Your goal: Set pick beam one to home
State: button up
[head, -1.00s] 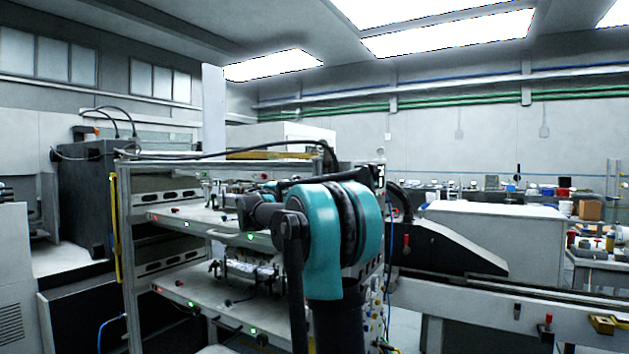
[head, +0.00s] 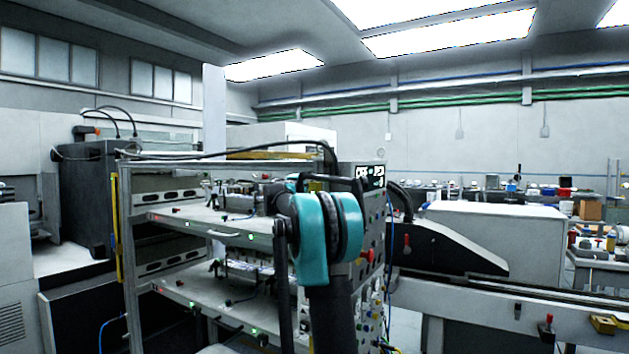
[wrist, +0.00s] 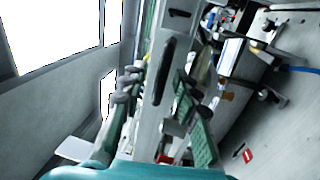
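In the wrist view a pale metal beam (wrist: 150,115) marked with a black "1" runs from the top down through the middle. In the head view my teal arm joint stands in front of the open rack machine (head: 130,250), and my gripper is hidden there. I cannot make out the numbered beam in that view.
The rack has a middle shelf (head: 200,222) and a lower shelf (head: 205,300) with fittings and small lit indicators. A panel with a small display (head: 370,177) stands right of my arm. A long conveyor (head: 480,300) extends to the right. A blue cable hangs by the panel.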

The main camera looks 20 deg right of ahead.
jog(key=shift+c, duration=0.4)
grip_shut()
jog(key=shift+d, duration=0.15)
